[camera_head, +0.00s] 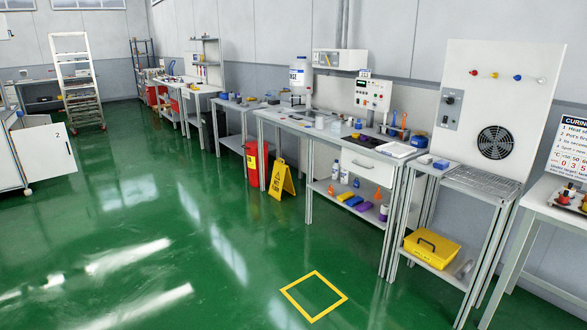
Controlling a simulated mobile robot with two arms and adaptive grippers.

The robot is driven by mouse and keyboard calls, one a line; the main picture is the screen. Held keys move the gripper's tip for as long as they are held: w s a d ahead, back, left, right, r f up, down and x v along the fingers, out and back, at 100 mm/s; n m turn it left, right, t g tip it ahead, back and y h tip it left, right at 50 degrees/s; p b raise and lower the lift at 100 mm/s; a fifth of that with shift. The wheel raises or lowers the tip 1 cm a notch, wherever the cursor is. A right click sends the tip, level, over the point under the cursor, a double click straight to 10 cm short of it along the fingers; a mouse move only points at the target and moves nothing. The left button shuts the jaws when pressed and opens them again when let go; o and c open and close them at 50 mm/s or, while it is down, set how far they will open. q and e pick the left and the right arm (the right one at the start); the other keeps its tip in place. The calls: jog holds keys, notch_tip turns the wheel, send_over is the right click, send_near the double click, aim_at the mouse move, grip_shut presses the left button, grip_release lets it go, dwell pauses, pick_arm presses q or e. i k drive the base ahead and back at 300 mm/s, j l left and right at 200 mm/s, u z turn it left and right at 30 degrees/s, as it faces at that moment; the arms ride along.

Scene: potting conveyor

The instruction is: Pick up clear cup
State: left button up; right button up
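No clear cup can be made out for certain from this distance. A small pale cup-like object (319,122) stands on the long workbench (287,122) against the back wall, but I cannot tell whether it is clear. A large white jug with blue lettering (301,76) is raised above the same bench. Neither of my grippers is in view.
A yellow floor sign (281,182) and a red bin (257,163) stand before the bench. A yellow toolbox (432,249) sits on a lower shelf at right. The green floor (190,240) is open, with a yellow square (334,283).

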aim_at(336, 126)
jog(key=i, duration=2.45)
